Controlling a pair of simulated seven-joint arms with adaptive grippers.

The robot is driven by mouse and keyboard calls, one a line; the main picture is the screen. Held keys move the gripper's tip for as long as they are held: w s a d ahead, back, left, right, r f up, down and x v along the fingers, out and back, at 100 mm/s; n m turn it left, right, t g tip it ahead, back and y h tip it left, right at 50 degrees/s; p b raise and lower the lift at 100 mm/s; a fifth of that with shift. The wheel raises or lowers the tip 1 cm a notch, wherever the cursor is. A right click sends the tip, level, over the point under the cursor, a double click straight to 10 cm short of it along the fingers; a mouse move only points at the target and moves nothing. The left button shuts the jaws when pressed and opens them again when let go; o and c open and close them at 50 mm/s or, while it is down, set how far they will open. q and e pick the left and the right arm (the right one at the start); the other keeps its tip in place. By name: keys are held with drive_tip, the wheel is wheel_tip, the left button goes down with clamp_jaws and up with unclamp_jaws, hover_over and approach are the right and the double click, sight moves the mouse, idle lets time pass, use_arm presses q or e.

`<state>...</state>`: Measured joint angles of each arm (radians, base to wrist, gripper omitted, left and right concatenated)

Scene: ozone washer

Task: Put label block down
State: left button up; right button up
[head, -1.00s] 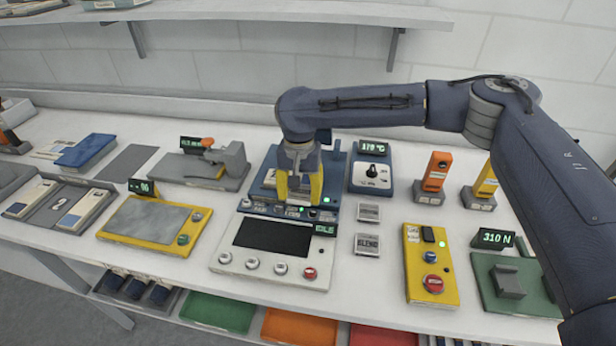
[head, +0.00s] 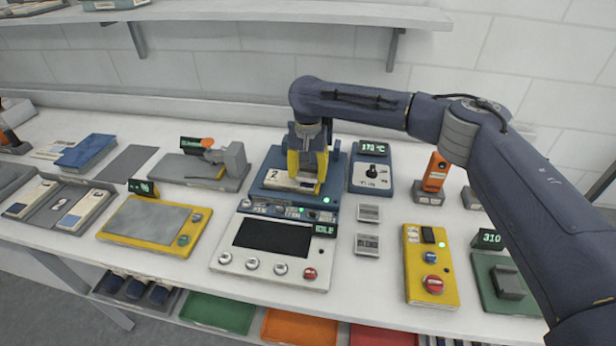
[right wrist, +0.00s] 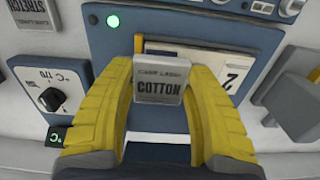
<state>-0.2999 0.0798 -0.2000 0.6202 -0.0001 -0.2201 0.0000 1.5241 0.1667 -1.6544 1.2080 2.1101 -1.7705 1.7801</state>
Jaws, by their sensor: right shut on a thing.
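My right gripper (head: 307,172) is shut on a small grey label block (right wrist: 159,80) marked "CARE LABEL COTTON", held between the yellow fingers in the right wrist view. In the head view it is over the bed of the blue machine (head: 258,176). A pale card marked "2" (head: 278,177) lies on that bed, partly hidden by the gripper and block. I cannot tell whether the block touches the card or bed. Two other label blocks lie on the table to the right, one behind (head: 368,213) and one in front (head: 366,245). My left gripper is not in view.
A blue temperature dial box (head: 371,172) stands right of the machine. The white control panel (head: 270,258) is in front, and a yellow button box (head: 431,265) is farther right. A yellow-framed plate (head: 150,224) is left. Bare table lies around the loose blocks.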

sight(308, 173)
drive_tip(key=shift+f, duration=0.95)
drive_tip(key=shift+f, duration=0.15)
drive_tip(key=o, duration=1.1)
drive_tip(key=shift+o, duration=0.2)
drive_tip(key=shift+r, duration=3.95)
